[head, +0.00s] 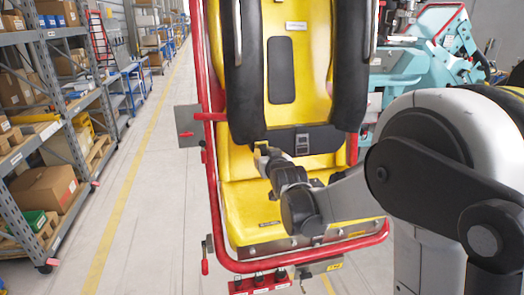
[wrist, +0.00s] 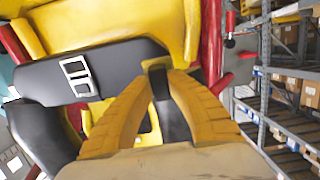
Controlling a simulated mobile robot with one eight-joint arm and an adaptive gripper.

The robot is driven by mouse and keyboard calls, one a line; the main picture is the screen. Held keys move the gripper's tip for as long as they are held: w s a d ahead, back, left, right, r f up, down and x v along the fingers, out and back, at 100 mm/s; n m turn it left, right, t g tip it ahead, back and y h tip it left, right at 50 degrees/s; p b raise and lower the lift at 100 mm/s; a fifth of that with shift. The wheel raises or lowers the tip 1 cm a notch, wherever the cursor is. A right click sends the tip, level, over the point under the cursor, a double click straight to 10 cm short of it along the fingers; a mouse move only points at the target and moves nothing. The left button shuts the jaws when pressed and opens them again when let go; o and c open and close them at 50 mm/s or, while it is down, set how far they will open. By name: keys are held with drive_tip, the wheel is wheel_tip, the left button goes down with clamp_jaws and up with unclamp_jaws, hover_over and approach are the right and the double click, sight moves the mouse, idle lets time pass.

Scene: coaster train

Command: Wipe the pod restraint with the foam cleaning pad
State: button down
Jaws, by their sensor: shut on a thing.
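The pod restraint (head: 349,85) is a pair of thick black padded shoulder bars over a yellow seat (head: 308,90), joined low down by a black band with a metal buckle (head: 302,143). My gripper (head: 262,150) is at the lower end of the left-hand padded bar, left of the buckle. In the wrist view its ridged yellow fingers (wrist: 157,68) close together beside the black band (wrist: 115,72). The foam cleaning pad is hard to tell apart from the yellow fingertips. I cannot tell whether the tips touch the restraint.
A red tubular frame (head: 214,190) surrounds the seat. Metal shelving (head: 62,125) with boxes stands at the left, beyond a clear floor aisle (head: 140,170) with a yellow line. Teal machinery (head: 398,83) stands behind at the right.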

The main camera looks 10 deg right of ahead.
drive_tip(key=shift+s+r, duration=0.1)
drive_tip(key=shift+s, duration=0.3)
drive_tip(key=shift+s, duration=0.1)
drive_tip(key=shift+p+v, duration=0.35)
drive_tip(key=shift+v, duration=1.05)
